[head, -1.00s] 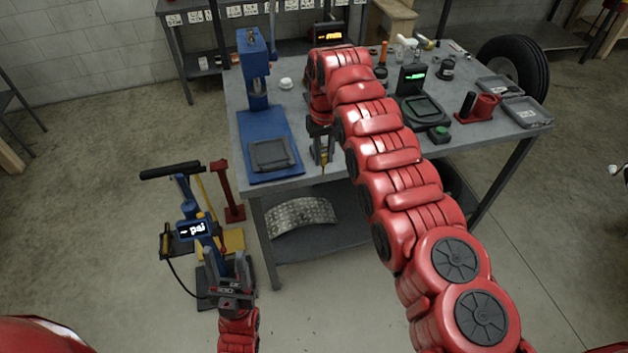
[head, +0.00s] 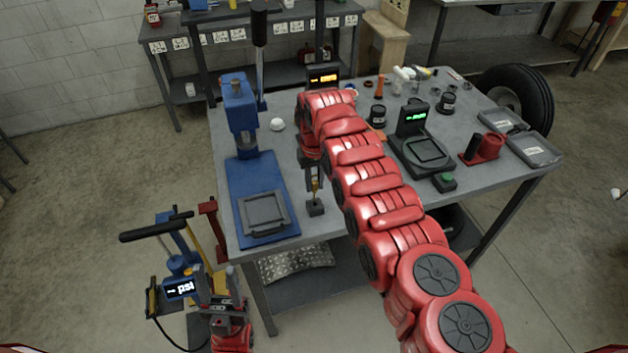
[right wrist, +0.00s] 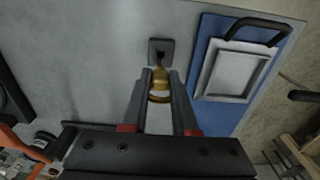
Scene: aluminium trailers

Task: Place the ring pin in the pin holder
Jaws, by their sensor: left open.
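The brass ring pin (head: 314,186) is upright between the fingers of my right gripper (head: 313,174), above the front part of the table. In the right wrist view, the ring pin (right wrist: 160,78) sits between the two fingers of the gripper (right wrist: 161,82), which close on its ring. The pin holder (head: 316,208) is a small dark square block on the tabletop; it also shows in the right wrist view (right wrist: 161,46). The pin's tip overlaps the holder's near edge there; I cannot tell whether they touch. My left gripper (head: 216,284) is open and empty, low at the left.
A blue press (head: 240,180) stands left of the holder on the grey table (head: 290,165). A blue pump with a psi display (head: 180,289) stands beside my left gripper.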

